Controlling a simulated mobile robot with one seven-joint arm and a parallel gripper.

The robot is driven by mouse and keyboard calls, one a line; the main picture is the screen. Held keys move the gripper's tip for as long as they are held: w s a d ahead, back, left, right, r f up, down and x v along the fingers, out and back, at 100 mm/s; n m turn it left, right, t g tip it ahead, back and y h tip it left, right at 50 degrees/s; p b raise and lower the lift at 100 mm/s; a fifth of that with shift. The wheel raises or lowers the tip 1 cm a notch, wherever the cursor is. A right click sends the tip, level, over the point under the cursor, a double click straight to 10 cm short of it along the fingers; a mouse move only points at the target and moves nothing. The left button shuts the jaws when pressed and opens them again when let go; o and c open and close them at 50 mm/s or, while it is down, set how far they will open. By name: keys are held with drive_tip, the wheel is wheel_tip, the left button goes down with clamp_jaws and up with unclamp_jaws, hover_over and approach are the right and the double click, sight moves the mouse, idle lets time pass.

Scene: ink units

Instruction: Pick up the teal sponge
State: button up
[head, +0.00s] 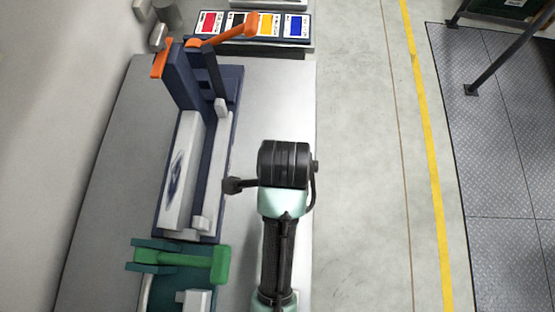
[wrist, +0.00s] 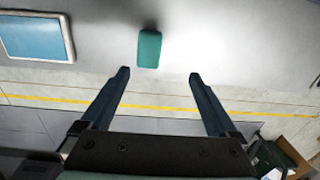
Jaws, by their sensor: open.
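The teal sponge (wrist: 149,48) shows in the wrist view as a small rounded block on a grey surface, at the top middle. My gripper (wrist: 159,75) is open in the wrist view, with its two dark fingers apart and nothing between them. The sponge appears beyond the fingertips, nearer the left finger's side, and is not held. In the head view my arm stands over the grey table (head: 110,190); I cannot make out the sponge or the fingertips there.
A dark blue fixture (head: 190,75) with an orange handle stands left of my arm. A green clamp unit (head: 190,262) is at the lower left. Colour trays (head: 250,26) sit at the back. A blue framed panel (wrist: 35,38) lies left of the sponge. Open floor (head: 365,170) is at right.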

drive_tip(key=shift+g, duration=0.3)
drive_tip(key=f, duration=0.2)
drive_tip(key=s+f, duration=0.1)
drive_tip(key=f, duration=0.4)
drive_tip(key=shift+s+f+b, duration=0.2)
drive_tip(key=shift+s+b, duration=0.1)
drive_tip(key=shift+s, duration=0.05)
drive_tip(key=shift+w+f, duration=0.1)
drive_tip(key=shift+f, duration=0.35)
drive_tip(key=shift+d+f+p, duration=0.2)
drive_tip(key=shift+f+p, duration=0.4)
drive_tip(key=shift+f, duration=1.85)
drive_tip(key=c, duration=1.4)
wheel_tip(320, 180, up, 10)
drive_tip(key=shift+r+b, duration=0.1)
drive_tip(key=shift+b, duration=0.35)
